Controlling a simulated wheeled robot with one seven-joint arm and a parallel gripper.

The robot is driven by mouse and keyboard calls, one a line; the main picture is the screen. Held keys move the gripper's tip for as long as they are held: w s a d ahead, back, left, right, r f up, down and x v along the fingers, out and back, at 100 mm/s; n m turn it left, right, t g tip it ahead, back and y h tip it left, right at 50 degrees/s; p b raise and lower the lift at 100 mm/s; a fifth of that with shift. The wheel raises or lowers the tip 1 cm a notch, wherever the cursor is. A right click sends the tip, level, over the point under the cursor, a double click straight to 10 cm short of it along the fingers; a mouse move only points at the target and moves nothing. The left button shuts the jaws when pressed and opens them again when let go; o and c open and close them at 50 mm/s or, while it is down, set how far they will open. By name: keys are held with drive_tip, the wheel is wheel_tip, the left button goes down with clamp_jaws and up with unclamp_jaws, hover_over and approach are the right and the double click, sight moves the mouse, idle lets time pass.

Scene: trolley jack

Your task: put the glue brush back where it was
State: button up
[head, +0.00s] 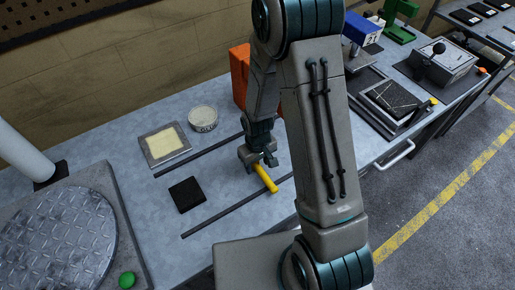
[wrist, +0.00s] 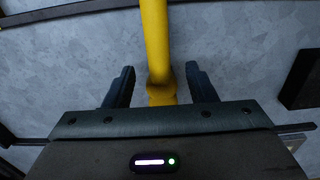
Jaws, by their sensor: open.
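The yellow handle (head: 265,178), which seems to be the glue brush, is at my gripper (head: 262,163), over the grey bench between two dark rails. In the wrist view the yellow handle (wrist: 155,40) runs from the top edge down between the two dark fingers of my gripper (wrist: 160,75). The fingers are open, with a gap on each side of the handle. The bristle end is not seen. I cannot tell whether the handle touches the bench.
Two dark rails (head: 205,155) (head: 235,207) lie on the bench. A black square pad (head: 187,194) is between them. A framed cream pad (head: 164,144) and a round tin (head: 203,116) are behind. An orange block (head: 240,75) stands beside my arm. A round metal plate (head: 55,240) is at left.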

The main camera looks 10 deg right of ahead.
wheel_tip(320, 180, up, 10)
drive_tip(key=r+b, duration=0.1)
wheel_tip(320, 180, up, 10)
drive_tip(key=m+t, duration=0.2)
hover_over(258, 166)
drive_tip(key=s+d, duration=0.4)
drive_tip(key=s, duration=0.1)
drive_tip(key=s+d+r+m+t, duration=0.1)
drive_tip(key=s+d+r+m, duration=0.1)
drive_tip(key=s+r, duration=0.5)
drive_tip(key=shift+s+d+m+t, duration=0.25)
drive_tip(key=shift+d+m+t, duration=0.05)
